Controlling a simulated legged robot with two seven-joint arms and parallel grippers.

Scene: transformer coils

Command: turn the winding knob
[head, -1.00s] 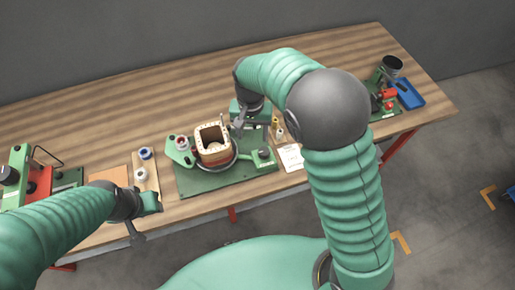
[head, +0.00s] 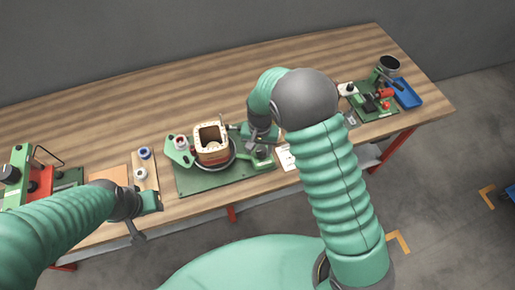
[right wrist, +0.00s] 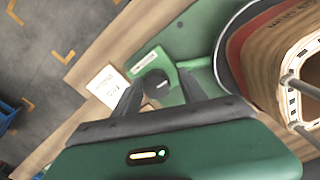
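The green winding base (head: 205,183) carries the coil (head: 212,145), a copper-coloured winding on a square former. In the right wrist view, the round grey winding knob (right wrist: 156,84) sits on a green block at the end of the base. My right gripper (right wrist: 158,90) is open, with one dark finger on each side of the knob in that view; I cannot tell whether they touch it. In the head view, my right gripper (head: 255,148) is over the right end of the base and partly hides the knob. My left gripper (head: 137,228) hangs at the table's front edge.
A white card (head: 286,157) lies right of the base. A wooden strip with small spools (head: 144,153) stands left of it. A red and green device (head: 40,182) is at far left. Another green station (head: 372,104) and a blue tray (head: 404,93) are at far right.

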